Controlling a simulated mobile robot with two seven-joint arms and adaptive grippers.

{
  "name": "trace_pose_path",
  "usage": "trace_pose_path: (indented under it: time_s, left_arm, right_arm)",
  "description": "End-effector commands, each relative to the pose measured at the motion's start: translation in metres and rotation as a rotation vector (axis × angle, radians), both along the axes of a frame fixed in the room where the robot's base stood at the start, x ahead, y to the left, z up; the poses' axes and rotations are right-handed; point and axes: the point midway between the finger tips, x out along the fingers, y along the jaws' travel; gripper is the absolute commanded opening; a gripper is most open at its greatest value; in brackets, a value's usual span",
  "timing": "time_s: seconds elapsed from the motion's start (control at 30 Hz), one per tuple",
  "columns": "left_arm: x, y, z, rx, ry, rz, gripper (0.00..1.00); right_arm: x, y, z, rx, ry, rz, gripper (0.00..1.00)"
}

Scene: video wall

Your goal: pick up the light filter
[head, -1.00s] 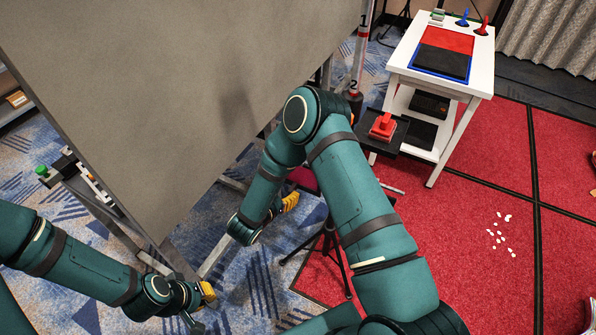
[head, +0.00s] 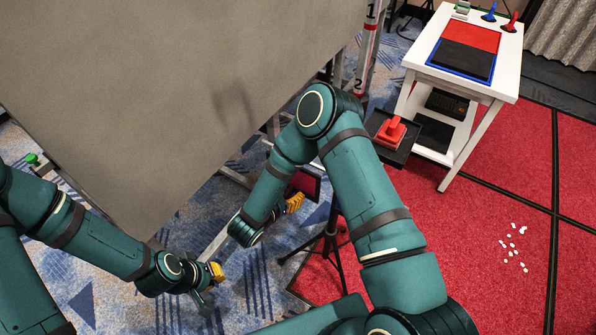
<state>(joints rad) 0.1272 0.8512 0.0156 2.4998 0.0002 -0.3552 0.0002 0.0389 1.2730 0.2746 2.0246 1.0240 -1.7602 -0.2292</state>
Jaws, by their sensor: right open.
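I cannot tell for sure which thing is the light filter. A flat red sheet (head: 472,38) and a flat black sheet (head: 462,60) lie side by side in a blue-edged area on the white cart's top. A dark red panel (head: 306,184) shows partly behind my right arm, near a tripod. My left gripper (head: 206,299) is low over the blue carpet, below the grey panel; its fingers are too small to read. My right gripper (head: 291,204) is open in front of the tripod area, partly hidden by its wrist. Both grippers are well away from the cart.
A big grey panel (head: 170,90) fills the upper left. The white cart (head: 487,90) stands at upper right, with red and blue upright items on top. A red object (head: 391,131) sits on a black tray beside it. A black tripod (head: 328,240) stands near my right arm. White bits (head: 513,247) lie on red carpet.

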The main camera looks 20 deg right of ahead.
Motion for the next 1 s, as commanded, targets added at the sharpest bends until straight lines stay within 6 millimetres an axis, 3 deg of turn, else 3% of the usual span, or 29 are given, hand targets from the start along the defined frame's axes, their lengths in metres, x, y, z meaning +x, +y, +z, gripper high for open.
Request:
trace_pose_path:
  time_s: [0.4, 0.53, 0.57, 1.0]
  left_arm:
    - [0.0002, 0.0002, -0.0013, 0.000, -0.001, 0.000, 0.00]
    - [0.0002, 0.0002, -0.0013, 0.000, -0.001, 0.000, 0.00]
    - [0.0002, 0.0002, -0.0013, 0.000, -0.001, 0.000, 0.00]
    - [0.0001, 0.0002, -0.0013, 0.000, 0.000, 0.000, 0.00]
  right_arm:
    - [-0.0018, 0.0022, -0.0013, 0.000, 0.000, 0.000, 0.51]
    - [-0.0017, 0.0021, -0.0013, 0.000, 0.000, 0.000, 0.05]
    - [-0.0017, 0.0021, -0.0013, 0.000, 0.000, 0.000, 0.00]
    - [-0.0017, 0.0019, -0.0015, 0.001, 0.001, 0.000, 0.00]
